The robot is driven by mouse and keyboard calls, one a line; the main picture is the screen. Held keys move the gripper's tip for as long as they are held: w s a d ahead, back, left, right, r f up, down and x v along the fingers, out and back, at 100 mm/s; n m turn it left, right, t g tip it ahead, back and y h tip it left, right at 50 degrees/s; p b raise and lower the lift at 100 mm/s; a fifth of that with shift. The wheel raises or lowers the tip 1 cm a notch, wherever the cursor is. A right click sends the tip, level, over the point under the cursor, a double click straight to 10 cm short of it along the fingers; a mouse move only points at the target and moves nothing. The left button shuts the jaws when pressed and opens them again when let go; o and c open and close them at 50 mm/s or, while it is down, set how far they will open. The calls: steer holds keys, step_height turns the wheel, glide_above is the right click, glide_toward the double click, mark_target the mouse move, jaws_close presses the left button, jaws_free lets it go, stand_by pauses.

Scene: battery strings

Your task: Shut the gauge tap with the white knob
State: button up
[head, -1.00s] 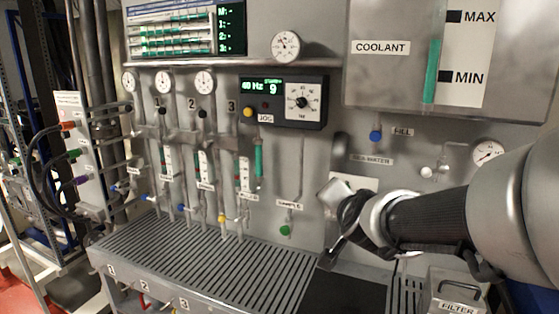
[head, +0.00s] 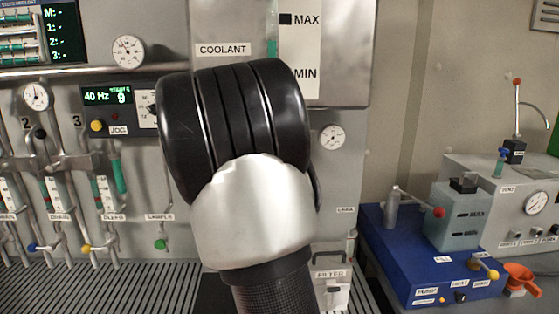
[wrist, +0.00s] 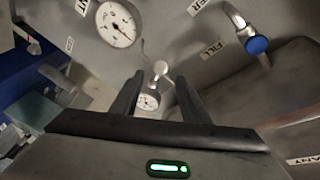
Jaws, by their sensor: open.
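The white knob (wrist: 160,68) of the gauge tap shows in the wrist view, just past and between my fingertips. My gripper (wrist: 159,80) is open, with nothing seen between its fingers; I cannot tell whether a finger touches the knob. A round white gauge (wrist: 117,22) is on the panel at upper left of the wrist view. A gauge (head: 332,136) is also on the panel right of my arm in the head view. In the head view my arm hides the knob and my gripper.
A blue knob (wrist: 257,45) on a bent pipe is right of my fingers in the wrist view. The coolant tank (head: 335,60) is behind my arm. A filter box (head: 332,290) is at lower right of my arm. A blue unit (head: 400,260) with a red-knobbed lever stands farther right.

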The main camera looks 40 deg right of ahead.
steer(key=p+x, duration=0.1)
steer(key=x, duration=0.7)
steer(key=shift+w+d, duration=0.1)
steer(key=shift+w, duration=0.05)
steer(key=shift+f, duration=0.1)
steer(key=c, duration=1)
